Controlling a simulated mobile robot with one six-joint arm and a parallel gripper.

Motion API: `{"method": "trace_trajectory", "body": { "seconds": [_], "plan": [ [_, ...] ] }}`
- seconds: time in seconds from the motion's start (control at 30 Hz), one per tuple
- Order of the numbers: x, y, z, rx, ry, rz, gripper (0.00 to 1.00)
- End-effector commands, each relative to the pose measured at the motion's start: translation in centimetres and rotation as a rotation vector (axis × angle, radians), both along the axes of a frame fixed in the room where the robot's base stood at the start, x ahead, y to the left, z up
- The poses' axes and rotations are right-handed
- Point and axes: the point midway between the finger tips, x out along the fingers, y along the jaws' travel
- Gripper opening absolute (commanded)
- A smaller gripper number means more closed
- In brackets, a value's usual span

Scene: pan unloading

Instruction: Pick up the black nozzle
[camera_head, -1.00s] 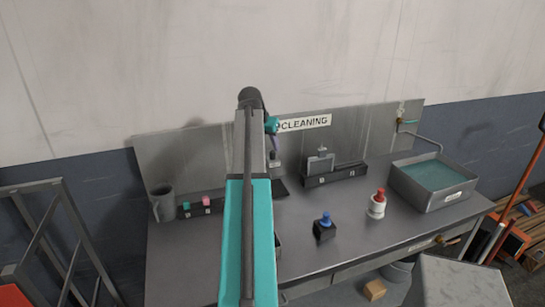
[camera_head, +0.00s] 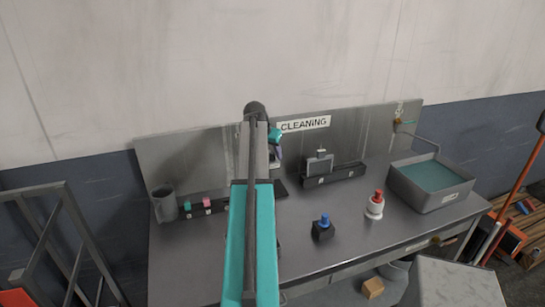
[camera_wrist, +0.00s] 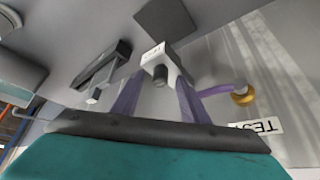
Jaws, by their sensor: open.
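In the wrist view, a pale block (camera_wrist: 163,57) with a small printed label stands ahead of my gripper. A small dark round piece (camera_wrist: 160,75), which looks like the black nozzle, shows at its near end. My gripper (camera_wrist: 158,84) has its two purple fingers apart, one on each side of this piece. I cannot tell whether they touch it. In the head view, my arm hides much of this spot, and my gripper (camera_head: 277,150) is low in front of the back panel, over the pale block. The nozzle itself cannot be made out there.
The grey bench (camera_head: 290,258) holds a dark rack (camera_head: 345,175), a blue-topped black block (camera_head: 322,232), a red-topped white bottle (camera_head: 375,207), and a water basin (camera_head: 432,198). A grey cup (camera_head: 164,205) stands left. The bench's front middle is mostly clear.

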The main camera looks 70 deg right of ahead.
Motion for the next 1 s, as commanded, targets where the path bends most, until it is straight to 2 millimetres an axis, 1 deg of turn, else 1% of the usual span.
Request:
{"method": "trace_trajectory", "body": {
  "seconds": [0.57, 0.6, 0.63, 0.83, 1.0],
  "plan": [
    [0.05, -0.04, -0.13, 0.0, 0.0, 0.0, 0.41],
    [0.05, -0.04, -0.13, 0.0, 0.0, 0.001, 0.39],
    [0.05, -0.04, -0.13, 0.0, 0.0, 0.001, 0.34],
    [0.07, -0.03, -0.12, 0.0, 0.0, 0.001, 0.0],
    [0.08, -0.04, -0.11, 0.0, 0.0, 0.001, 0.0]
  ]
}}
